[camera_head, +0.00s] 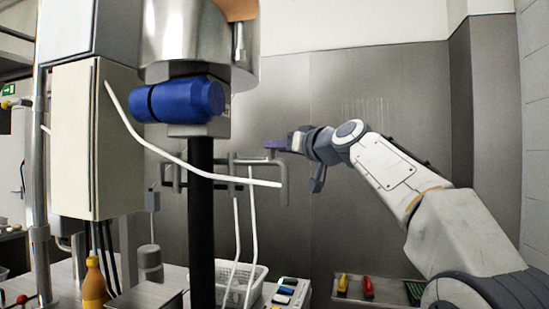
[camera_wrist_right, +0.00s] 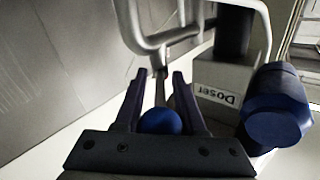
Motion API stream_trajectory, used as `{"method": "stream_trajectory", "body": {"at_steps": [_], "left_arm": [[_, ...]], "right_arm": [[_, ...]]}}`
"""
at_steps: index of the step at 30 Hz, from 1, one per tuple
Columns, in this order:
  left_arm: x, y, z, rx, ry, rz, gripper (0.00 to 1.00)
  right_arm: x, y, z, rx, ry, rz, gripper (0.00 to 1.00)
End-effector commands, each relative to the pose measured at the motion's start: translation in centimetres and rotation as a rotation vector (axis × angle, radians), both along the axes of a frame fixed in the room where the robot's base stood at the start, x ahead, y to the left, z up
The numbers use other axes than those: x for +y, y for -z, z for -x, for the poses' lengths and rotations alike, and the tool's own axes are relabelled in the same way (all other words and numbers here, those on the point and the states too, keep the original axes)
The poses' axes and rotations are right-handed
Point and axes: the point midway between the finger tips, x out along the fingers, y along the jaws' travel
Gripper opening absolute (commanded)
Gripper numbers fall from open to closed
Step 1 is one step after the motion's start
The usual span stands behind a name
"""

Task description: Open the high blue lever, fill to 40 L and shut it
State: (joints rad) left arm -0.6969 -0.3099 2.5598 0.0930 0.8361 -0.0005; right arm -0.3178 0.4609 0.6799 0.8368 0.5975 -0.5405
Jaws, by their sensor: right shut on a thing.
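My right gripper (camera_head: 280,145) reaches in from the right to the pipework beside the steel vessel (camera_head: 190,35). In the right wrist view my right gripper (camera_wrist_right: 166,80) has its two dark fingers on either side of a blue round knob (camera_wrist_right: 160,121), and it is shut on it. A thin metal stem runs from the knob toward the pipe between the fingertips. The knob is hidden in the head view. A label reading "Doser" (camera_wrist_right: 215,97) shows upside down on a grey box. My left gripper is not in view. No litre reading is legible.
A large blue cylinder (camera_head: 180,100) sits under the vessel; a blue body (camera_wrist_right: 275,105) also shows in the wrist view. Bent grey pipes (camera_head: 250,160) are close to my gripper. Below are a white perforated basket (camera_head: 243,284), a small button box (camera_head: 288,292) and an orange bottle (camera_head: 94,284).

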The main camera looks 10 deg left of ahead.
Motion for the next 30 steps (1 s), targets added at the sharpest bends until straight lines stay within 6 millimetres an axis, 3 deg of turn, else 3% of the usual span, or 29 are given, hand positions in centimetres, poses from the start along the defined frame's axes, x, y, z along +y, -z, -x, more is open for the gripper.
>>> {"method": "stream_trajectory", "body": {"at_steps": [5,18,30], "left_arm": [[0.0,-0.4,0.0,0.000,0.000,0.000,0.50],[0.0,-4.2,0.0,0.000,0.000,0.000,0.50],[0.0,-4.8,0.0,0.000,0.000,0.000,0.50]], "right_arm": [[-0.5,0.4,-0.6,0.008,-0.087,0.009,0.00],[-0.7,0.3,-1.3,0.009,-0.324,0.010,0.00],[-0.9,0.5,-1.3,0.004,-0.373,0.007,0.00]]}}
